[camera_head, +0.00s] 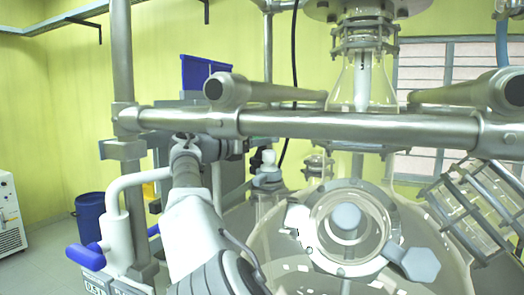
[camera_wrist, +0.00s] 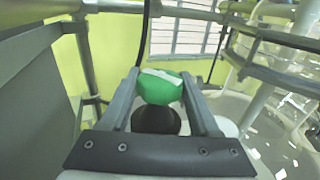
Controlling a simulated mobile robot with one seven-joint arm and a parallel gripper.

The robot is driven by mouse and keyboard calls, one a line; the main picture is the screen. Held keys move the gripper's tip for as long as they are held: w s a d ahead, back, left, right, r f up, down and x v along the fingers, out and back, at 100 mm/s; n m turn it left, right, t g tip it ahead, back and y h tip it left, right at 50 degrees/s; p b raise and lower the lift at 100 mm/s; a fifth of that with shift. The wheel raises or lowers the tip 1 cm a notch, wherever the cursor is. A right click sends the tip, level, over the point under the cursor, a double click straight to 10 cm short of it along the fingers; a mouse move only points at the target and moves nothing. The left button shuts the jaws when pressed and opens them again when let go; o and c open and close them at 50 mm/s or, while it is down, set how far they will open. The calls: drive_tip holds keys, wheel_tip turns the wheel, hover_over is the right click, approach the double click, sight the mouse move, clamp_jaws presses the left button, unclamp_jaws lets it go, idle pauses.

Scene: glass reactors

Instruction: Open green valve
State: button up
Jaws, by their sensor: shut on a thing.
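The green valve (camera_wrist: 160,90) shows in the wrist view as a rounded green knob with a pale patch on top, above a dark round base (camera_wrist: 156,121). My gripper (camera_wrist: 160,76) has one grey finger on each side of the knob and is shut on it. In the head view my arm reaches up from the bottom, and my gripper (camera_head: 240,147) is just below the horizontal metal bar, left of the large glass vessel. The green knob cannot be made out clearly there.
A thick metal frame bar (camera_head: 300,124) crosses above my gripper. The glass reactor vessel (camera_head: 420,235) with a round port (camera_head: 346,222) stands at the right. A blue-handled fitting (camera_head: 86,257) is at the lower left. A blue bin (camera_head: 90,215) stands on the floor behind it.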

drive_tip(key=shift+f+n+t+y+b, duration=0.15)
drive_tip(key=shift+n+t+y+b, duration=0.85)
drive_tip(key=shift+b, duration=1.05)
drive_tip(key=shift+n+y+b, duration=0.3)
drive_tip(key=shift+y+b, duration=0.3)
drive_tip(key=shift+b, duration=0.25)
drive_tip(key=shift+d+n+t+y+b, duration=0.15)
drive_tip(key=shift+n+t+y+b, duration=0.6)
drive_tip(key=shift+y+b, duration=0.45)
drive_tip(key=shift+n+y+b, duration=0.4)
drive_tip(key=shift+n+y, duration=0.05)
drive_tip(key=shift+y, duration=0.15)
drive_tip(key=shift+r+n+t+y, duration=0.3)
drive_tip(key=shift+n+y, duration=0.3)
drive_tip(key=shift+y, duration=0.3)
drive_tip(key=o, duration=1.1)
drive_tip(key=shift+f, duration=0.1)
